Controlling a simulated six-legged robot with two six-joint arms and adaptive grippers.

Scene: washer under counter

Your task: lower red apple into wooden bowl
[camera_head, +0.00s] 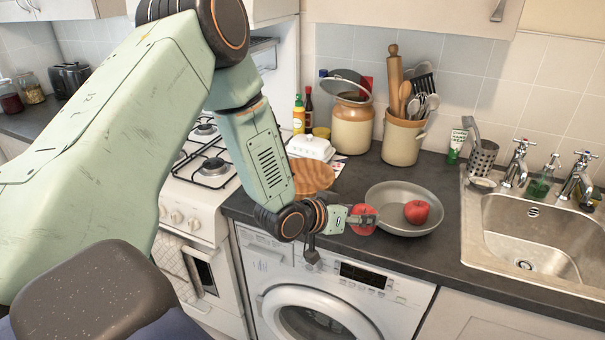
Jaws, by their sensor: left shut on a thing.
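My left gripper (357,218) is shut on a red apple (367,229), just left of a wide grey bowl (387,194) on the dark counter. The fingers hide part of this apple. Whether the held apple touches the bowl's rim I cannot tell. Another red apple (416,211) lies inside the grey bowl, right of its middle. A round brown wooden piece (311,175) shows behind my left arm; I cannot tell whether it is a bowl or a board. My right gripper is not in view.
A washing machine (350,302) stands under the counter (451,248). A metal sink (535,222) is at right. Behind the bowl stand a utensil crock (402,140) and a lidded jar (351,125). A white butter dish (311,147) and a gas stove (205,165) are left.

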